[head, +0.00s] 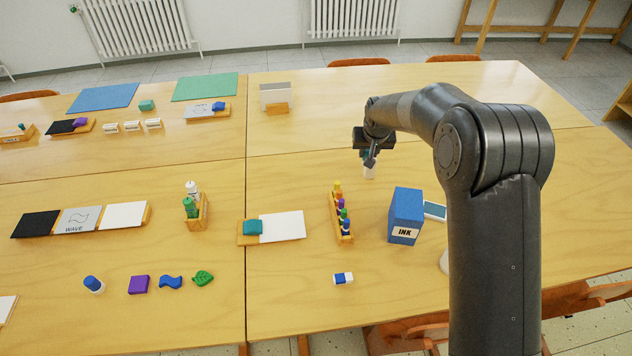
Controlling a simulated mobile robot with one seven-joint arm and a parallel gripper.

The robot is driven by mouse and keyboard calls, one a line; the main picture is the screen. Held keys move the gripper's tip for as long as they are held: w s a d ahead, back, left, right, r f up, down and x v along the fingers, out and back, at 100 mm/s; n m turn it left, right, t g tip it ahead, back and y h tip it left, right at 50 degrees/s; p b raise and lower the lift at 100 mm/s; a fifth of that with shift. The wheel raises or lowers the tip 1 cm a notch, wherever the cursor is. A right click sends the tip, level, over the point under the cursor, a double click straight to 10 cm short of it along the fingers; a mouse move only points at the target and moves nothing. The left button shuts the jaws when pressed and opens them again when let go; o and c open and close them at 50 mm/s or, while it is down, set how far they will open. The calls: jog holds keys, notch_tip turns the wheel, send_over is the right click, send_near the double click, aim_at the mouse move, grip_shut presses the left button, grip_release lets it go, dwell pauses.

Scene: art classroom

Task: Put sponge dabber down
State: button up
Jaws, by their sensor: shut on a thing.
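My gripper (370,159) is over the right-hand table, toward its middle, and points down. The dabber looks upright. The fingers and wrist hide its upper part. I cannot tell whether its lower end touches the table.
A wooden rack (343,230) of coloured bottles and a blue INK box (405,215) stand in front of the gripper. A white card (282,226) lies to the left. A card holder (276,98) stands behind left. The tabletop right of the gripper is clear.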

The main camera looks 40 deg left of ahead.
jog(key=shift+n, duration=0.3)
jog(key=s+a+f, duration=0.2)
jog(key=a, duration=0.2)
jog(key=s+a+f, duration=0.2)
jog(key=a, duration=0.3)
jog(key=s+a+f, duration=0.3)
jog(key=a, duration=0.2)
jog(key=shift+f, duration=2)
jog(key=shift+c, duration=0.2)
jog(key=shift+f, duration=0.1)
jog(key=o, duration=1)
jog(key=v, duration=1.2)
jog(key=shift+w, duration=0.1)
